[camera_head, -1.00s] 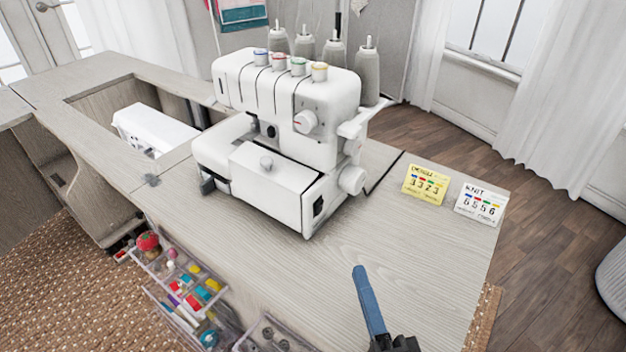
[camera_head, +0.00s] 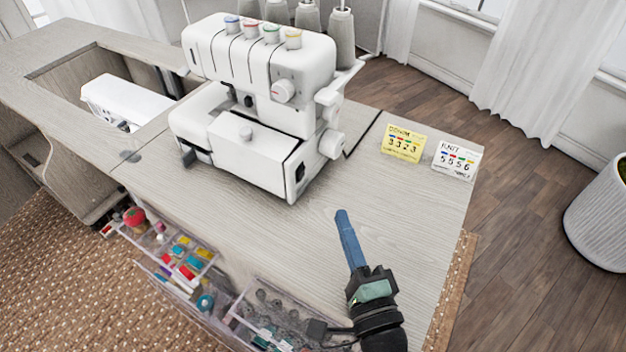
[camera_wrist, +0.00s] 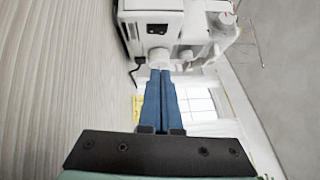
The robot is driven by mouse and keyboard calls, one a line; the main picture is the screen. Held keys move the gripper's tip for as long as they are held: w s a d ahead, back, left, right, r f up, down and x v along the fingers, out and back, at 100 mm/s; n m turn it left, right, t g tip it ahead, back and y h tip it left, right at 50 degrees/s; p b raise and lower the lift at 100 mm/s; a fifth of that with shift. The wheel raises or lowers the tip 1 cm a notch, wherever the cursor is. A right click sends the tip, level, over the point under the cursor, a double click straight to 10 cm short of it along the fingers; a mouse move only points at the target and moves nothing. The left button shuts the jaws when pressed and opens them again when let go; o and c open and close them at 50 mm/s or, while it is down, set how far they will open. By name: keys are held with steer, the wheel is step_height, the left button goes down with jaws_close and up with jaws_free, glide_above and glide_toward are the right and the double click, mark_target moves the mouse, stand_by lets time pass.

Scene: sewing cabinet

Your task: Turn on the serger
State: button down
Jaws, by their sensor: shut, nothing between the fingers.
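The white serger (camera_head: 255,110) stands on the wooden cabinet top, with coloured dials along its upper edge. A black switch (camera_head: 299,172) shows low on its right end, below the white handwheel (camera_head: 331,144). In the wrist view the serger (camera_wrist: 150,15) is at the top, turned sideways, with a black switch panel (camera_wrist: 157,29) on its white side. My gripper (camera_head: 342,214) has blue fingers, pressed together and empty. It is over the tabletop, to the right of and nearer than the serger, apart from it. The fingers also show in the wrist view (camera_wrist: 160,74).
A yellow card (camera_head: 403,143) and a white card (camera_head: 456,160) stand on the tabletop (camera_head: 250,225) right of the serger. Open clear drawers (camera_head: 185,265) of sewing supplies jut out at the front. A second white machine (camera_head: 125,100) sits in the recess at left. A ribbed planter (camera_head: 600,215) stands at far right.

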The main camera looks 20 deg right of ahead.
mark_target(302, 174)
steer(key=w, duration=0.4)
steer(key=w+r+p, duration=0.1)
steer(key=w, duration=0.1)
steer(key=shift+w+d, duration=0.3)
steer(key=shift+w+a, duration=0.8)
steer(key=shift+w, duration=0.05)
steer(key=shift+w+a+p, duration=0.3)
steer(key=shift+w+a, duration=0.05)
steer(key=shift+w, duration=0.05)
